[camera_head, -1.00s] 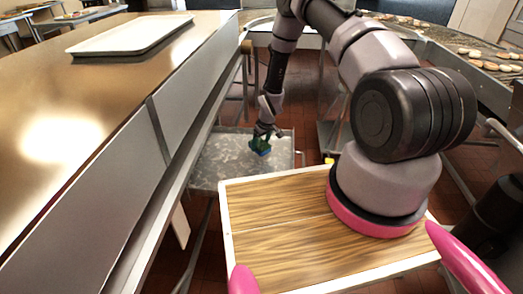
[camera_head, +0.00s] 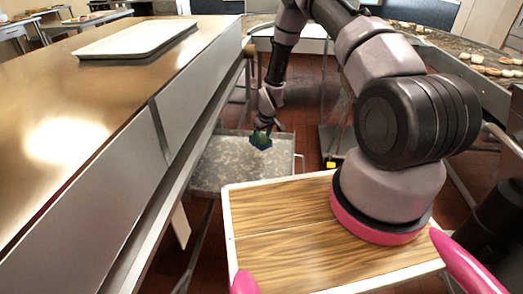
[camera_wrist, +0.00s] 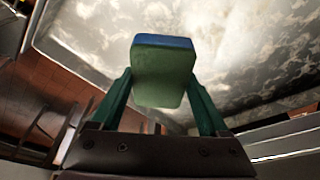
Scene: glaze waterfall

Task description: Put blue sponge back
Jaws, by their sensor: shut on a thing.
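The blue sponge (camera_wrist: 163,70) is held between the two green fingers of my gripper (camera_wrist: 163,92). In the wrist view its near face looks green and its top edge blue. In the head view the sponge (camera_head: 261,142) shows as a small blue-green block at the tip of my gripper (camera_head: 264,133), over a grey mottled metal cart top (camera_head: 230,175). In the wrist view the same cart top (camera_wrist: 250,60) fills the background. I cannot tell exactly how high the sponge is above it.
A long metal counter (camera_head: 95,110) runs along the left and bears a white tray (camera_head: 130,40). A counter with bread-like pieces (camera_head: 480,60) stands at the right. A small yellow thing (camera_head: 330,164) shows beside my base. The cart top looks clear.

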